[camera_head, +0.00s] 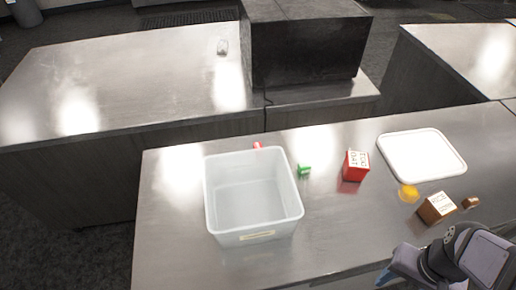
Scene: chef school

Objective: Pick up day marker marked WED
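Several small objects that could be day markers lie on the near metal counter, but I cannot read WED on any of them. They are a red piece (257,145) behind the bin, a green piece (304,170), a yellow-orange piece (408,193) and a small brown piece (471,202). A red block (352,167) and a brown block (437,208) carry white faces with dark lettering too small to read surely. My gripper (386,277) is at the bottom right edge, left of and below the brown block, apart from these objects. Its fingertips are partly cut off.
An open translucent white bin (253,236) with a label stands at the left of the counter and looks empty. A white tray or board (421,155) lies at the back right. A second counter (130,75) behind holds a dark box (305,50).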

